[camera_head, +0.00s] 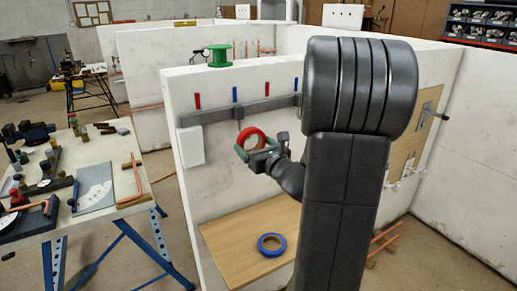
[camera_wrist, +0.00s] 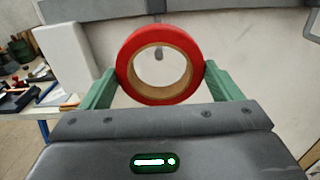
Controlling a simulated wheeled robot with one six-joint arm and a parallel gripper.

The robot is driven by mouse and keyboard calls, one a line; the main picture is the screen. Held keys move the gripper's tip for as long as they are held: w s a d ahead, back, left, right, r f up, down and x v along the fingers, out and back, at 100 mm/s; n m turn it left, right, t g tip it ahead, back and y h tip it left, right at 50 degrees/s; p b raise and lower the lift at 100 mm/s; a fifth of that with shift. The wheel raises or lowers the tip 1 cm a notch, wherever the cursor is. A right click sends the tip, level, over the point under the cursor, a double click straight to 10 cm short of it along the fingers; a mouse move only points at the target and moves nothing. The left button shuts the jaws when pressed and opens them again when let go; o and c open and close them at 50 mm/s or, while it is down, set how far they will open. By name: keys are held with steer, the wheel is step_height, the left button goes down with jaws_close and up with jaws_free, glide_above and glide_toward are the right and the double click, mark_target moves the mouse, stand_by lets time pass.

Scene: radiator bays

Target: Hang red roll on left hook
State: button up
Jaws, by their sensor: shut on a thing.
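The red roll (camera_head: 243,136) is held upright in front of the wall, a little below the grey rail (camera_head: 212,113). In the wrist view the red roll (camera_wrist: 126,70) faces me, its open hole showing. My gripper (camera_head: 260,152) is shut on its sides, with one green finger at each edge (camera_wrist: 160,80). A grey hook tip (camera_wrist: 158,53) shows through the upper part of the hole, below a bracket on the rail. I cannot tell whether the tip is inside the roll or behind it. My arm hides the rail's right end.
A blue roll (camera_head: 261,246) lies on the wooden board (camera_head: 225,235) below. Red and blue markers are on the wall above the rail. A white box (camera_head: 191,146) hangs under the rail's left end. A green spool (camera_head: 219,57) stands on the wall top. A cluttered workbench (camera_head: 120,190) is at left.

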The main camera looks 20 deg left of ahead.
steer(key=shift+p+x, duration=0.4)
steer(key=shift+x, duration=1.4)
steer(key=shift+w+a+f+b, duration=0.15)
steer(key=shift+a+f+b, duration=0.1)
steer(key=shift+f+b, duration=0.3)
steer(key=shift+w+a+f+b, duration=0.2)
steer(key=shift+f+b, duration=0.2)
steer(key=shift+b, duration=0.25)
steer(key=o, duration=0.9)
steer(key=b+v, duration=0.2)
steer(key=v, duration=1.2)
steer(key=shift+w+a, duration=0.1)
